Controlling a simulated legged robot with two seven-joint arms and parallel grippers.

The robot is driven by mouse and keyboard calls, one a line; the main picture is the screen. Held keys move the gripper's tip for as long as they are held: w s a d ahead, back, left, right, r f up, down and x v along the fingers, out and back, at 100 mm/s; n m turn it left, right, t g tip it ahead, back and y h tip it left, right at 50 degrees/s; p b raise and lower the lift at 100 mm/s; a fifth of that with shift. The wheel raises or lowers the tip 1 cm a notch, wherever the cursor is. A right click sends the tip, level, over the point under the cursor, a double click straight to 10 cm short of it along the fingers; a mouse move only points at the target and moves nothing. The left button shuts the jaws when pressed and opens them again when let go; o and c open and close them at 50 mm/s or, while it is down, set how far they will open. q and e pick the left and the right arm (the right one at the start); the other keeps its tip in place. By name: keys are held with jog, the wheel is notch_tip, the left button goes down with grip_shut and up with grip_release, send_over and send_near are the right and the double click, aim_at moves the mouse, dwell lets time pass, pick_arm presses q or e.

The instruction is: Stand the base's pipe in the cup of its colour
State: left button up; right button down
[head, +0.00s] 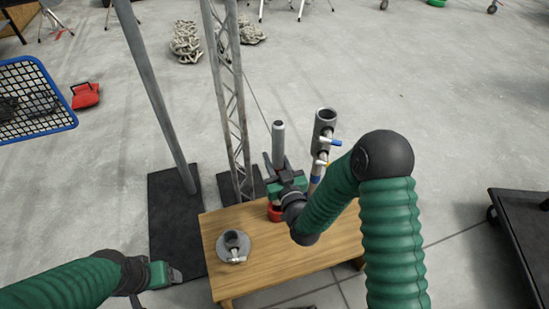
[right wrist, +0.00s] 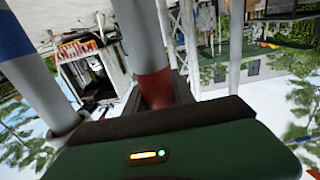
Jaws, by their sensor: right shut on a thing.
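My right gripper (head: 285,182) is shut around an upright grey pipe (head: 279,140) above the wooden table. A red part (head: 275,212) shows just below the gripper; I cannot tell if it is a cup or a band. In the right wrist view, the pipe held between the fingers (right wrist: 155,88) has a red band. A second grey pipe with a blue band (right wrist: 25,65) stands beside it. In the head view, a tall grey tube (head: 324,125) with small coloured handles is to the right. My left gripper (head: 174,275) is left of the table.
The wooden table (head: 285,262) has bare room at its front. A metal pole (head: 155,95) and a lattice truss (head: 233,110) rise behind it. A black cart (head: 520,235) stands right; a blue-rimmed mesh (head: 35,132) and red bag (head: 86,95) are left.

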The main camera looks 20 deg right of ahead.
aim_at(275, 166)
jog(key=shift+f, duration=0.1)
jog(key=shift+f+b, duration=1.55)
jog(key=shift+f, duration=0.35)
jog(key=shift+f+b, duration=1.75)
jog(key=shift+f, duration=0.4)
jog(key=c, duration=1)
grip_release()
jog(key=shift+o, duration=0.2)
